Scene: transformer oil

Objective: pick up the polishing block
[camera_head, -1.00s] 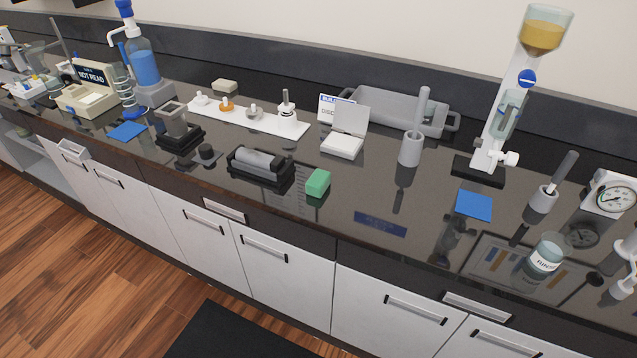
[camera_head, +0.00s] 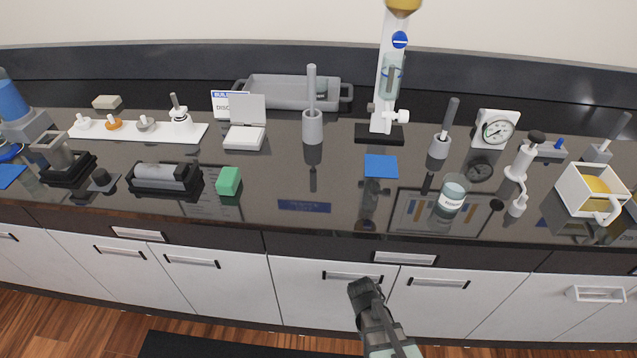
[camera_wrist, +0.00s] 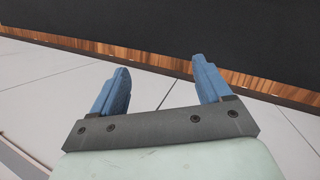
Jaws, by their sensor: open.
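A green block (camera_head: 228,181), which I take to be the polishing block, sits on the dark glossy counter (camera_head: 345,225) near its front edge, left of the middle in the head view. My gripper (camera_head: 362,288) is low in the head view, in front of the white drawers, below the counter top and right of the green block. In the wrist view my gripper (camera_wrist: 163,82) has its two blue fingers wide apart with nothing between them. The green block does not show in the wrist view.
A black roller device (camera_head: 165,178) stands just left of the block. A grey pestle-like stand (camera_head: 312,122), a blue pad (camera_head: 381,166) and a labelled jar (camera_head: 453,195) are to its right. The counter just right of the block is mostly clear.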

